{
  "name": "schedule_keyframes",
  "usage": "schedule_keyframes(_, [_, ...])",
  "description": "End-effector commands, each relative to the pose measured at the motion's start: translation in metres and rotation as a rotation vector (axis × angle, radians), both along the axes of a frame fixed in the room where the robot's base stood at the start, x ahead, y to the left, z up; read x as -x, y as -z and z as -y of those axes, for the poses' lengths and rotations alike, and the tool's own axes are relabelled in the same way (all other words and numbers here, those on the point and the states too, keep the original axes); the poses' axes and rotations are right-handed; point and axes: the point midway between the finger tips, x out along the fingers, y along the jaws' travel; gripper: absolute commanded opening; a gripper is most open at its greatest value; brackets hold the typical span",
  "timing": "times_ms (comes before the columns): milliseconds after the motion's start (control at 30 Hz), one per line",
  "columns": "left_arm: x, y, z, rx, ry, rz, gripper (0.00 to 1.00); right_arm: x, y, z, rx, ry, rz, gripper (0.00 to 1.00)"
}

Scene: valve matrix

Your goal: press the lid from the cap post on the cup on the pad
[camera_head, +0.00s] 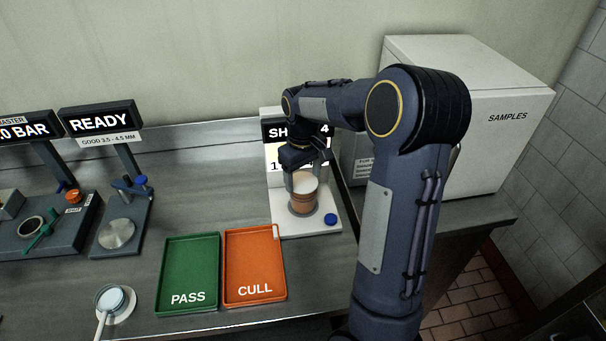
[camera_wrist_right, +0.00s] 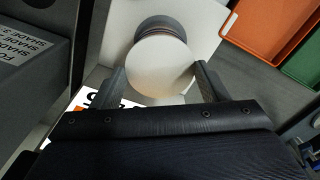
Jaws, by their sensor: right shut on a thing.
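A brown cup (camera_head: 303,204) stands upright on the round pad of a white stand at the back right of the counter. A white round lid (camera_head: 304,184) is at the cup's mouth; in the wrist view the lid (camera_wrist_right: 160,68) is a pale disc between the fingers. I cannot tell whether it is fully seated. My right gripper (camera_head: 304,176) reaches down over the cup and is shut on the lid. In the wrist view the gripper (camera_wrist_right: 160,78) has one finger on each side. I cannot pick out the cap post. My left gripper is not in view.
A green PASS tray (camera_head: 190,272) and an orange CULL tray (camera_head: 254,264) lie in front left of the stand. A white SAMPLES box (camera_head: 480,115) stands at right. A small white dish (camera_head: 116,302) is at front left. A blue button (camera_head: 330,219) is on the stand.

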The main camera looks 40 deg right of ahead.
Motion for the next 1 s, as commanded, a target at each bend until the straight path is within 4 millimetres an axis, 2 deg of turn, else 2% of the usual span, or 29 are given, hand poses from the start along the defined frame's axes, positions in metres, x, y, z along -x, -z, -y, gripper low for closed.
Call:
schedule_keyframes(267, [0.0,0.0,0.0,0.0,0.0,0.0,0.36,0.0,0.001,0.0,0.0,0.0,0.0,0.47])
schedule_keyframes(300, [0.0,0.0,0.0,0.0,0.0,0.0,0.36,0.0,0.001,0.0,0.0,0.0,0.0,0.73])
schedule_keyframes(467, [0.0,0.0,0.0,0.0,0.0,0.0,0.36,0.0,0.001,0.0,0.0,0.0,0.0,0.94])
schedule_keyframes(767, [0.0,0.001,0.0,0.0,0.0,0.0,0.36,0.0,-0.001,0.0,0.0,0.0,0.001,0.94])
schedule_keyframes(867, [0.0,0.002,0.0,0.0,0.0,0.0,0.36,-0.001,-0.011,0.0,0.001,0.0,0.003,0.94])
schedule_keyframes(1000, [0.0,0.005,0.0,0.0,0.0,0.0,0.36,-0.001,-0.035,0.0,0.001,-0.001,0.006,0.94])
